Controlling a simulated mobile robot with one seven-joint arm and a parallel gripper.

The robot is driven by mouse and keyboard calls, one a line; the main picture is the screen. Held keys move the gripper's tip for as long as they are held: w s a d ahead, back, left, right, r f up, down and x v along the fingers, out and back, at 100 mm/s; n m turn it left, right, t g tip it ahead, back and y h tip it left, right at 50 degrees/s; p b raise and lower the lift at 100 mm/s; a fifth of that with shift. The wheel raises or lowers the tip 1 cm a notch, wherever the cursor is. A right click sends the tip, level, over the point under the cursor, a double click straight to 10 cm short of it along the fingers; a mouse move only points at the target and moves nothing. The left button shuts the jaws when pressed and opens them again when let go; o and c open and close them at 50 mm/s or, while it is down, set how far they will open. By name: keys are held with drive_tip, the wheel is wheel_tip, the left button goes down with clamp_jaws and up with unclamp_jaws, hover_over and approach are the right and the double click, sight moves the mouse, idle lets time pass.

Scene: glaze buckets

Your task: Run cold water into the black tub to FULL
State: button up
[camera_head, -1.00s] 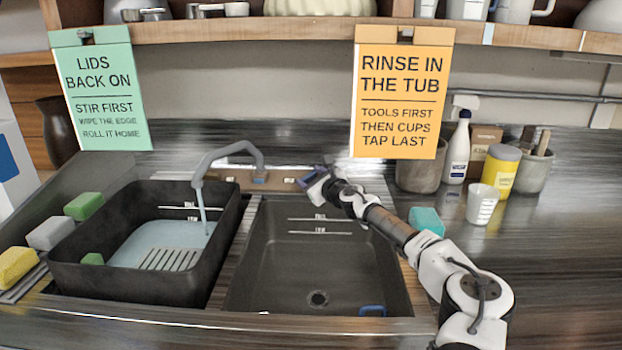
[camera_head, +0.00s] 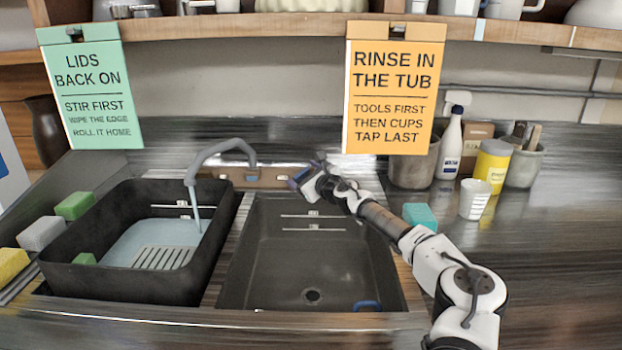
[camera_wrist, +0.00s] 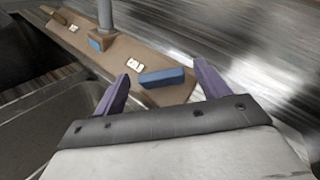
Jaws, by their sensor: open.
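The black tub (camera_head: 70,262) stands in the left basin, with shallow pale water (camera_head: 150,240) over its slatted bottom. A stream falls into it from the grey tap spout (camera_head: 215,150). White marks (camera_head: 182,206) show on the tub's far inner wall; the water's far edge lies about at the lower one, below the upper. My gripper (camera_head: 298,180) is at the tap panel (camera_head: 225,172), behind the right basin. In the wrist view, my open gripper (camera_wrist: 162,71) has its purple fingers either side of a blue lever (camera_wrist: 163,78), beside a small white label; contact cannot be told.
The right basin (camera_head: 310,265) is empty except for a blue item (camera_head: 367,306) at its front. Sponges (camera_head: 42,233) lie left of the tub. A teal sponge (camera_head: 420,215), white cup (camera_head: 474,200), yellow canister (camera_head: 491,165) and spray bottle (camera_head: 451,145) stand right. Signs hang above.

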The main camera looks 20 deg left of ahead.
drive_tip(key=b+v, duration=0.2)
drive_tip(key=v, duration=1.1)
drive_tip(key=shift+s+d, duration=0.25)
idle(6.5)
